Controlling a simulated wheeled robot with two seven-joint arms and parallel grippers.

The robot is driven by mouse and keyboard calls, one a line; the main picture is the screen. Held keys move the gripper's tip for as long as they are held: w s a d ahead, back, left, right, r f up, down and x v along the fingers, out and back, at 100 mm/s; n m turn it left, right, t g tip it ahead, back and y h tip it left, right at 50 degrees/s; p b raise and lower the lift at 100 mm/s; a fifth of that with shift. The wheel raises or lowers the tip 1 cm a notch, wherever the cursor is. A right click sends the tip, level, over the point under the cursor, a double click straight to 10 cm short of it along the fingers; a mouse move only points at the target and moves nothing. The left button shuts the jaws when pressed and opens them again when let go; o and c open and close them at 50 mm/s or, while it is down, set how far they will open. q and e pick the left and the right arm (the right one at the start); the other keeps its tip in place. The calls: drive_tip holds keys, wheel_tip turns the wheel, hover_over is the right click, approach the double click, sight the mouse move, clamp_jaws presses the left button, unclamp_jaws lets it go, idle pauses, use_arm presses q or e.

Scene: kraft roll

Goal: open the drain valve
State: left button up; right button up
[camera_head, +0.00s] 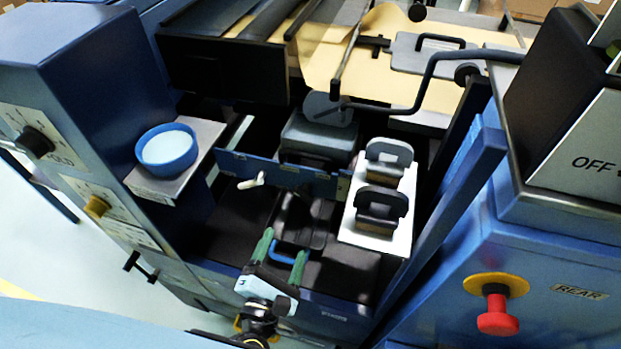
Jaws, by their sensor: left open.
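My left gripper (282,248) is low in the middle of the head view, over the dark bay of the blue machine. Its two green fingers are apart. A blue bent handle (283,259) shows between the fingers; I cannot tell whether they touch it. Dark fittings (297,218) stand just beyond the fingertips. A small white lever (252,182) sticks out farther back, in front of a blue rail. No part is labelled as the drain valve, so I cannot tell for sure which one it is. My right gripper is not in view.
A blue bowl (167,150) stands on a grey shelf at the left. A red stop button (497,316) is on the right cabinet. A bent crank bar (424,82) crosses above the bay.

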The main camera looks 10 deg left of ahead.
use_arm(q)
drive_tip(key=w, duration=0.1)
approach(304, 198)
drive_tip(key=w, duration=0.9)
drive_tip(key=shift+d, duration=0.1)
drive_tip(key=shift+w, duration=0.3)
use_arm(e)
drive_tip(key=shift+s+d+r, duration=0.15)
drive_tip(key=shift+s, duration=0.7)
use_arm(q)
drive_tip(key=shift+c, duration=0.6)
drive_tip(key=c, duration=0.9)
drive_tip(key=shift+o, duration=0.2)
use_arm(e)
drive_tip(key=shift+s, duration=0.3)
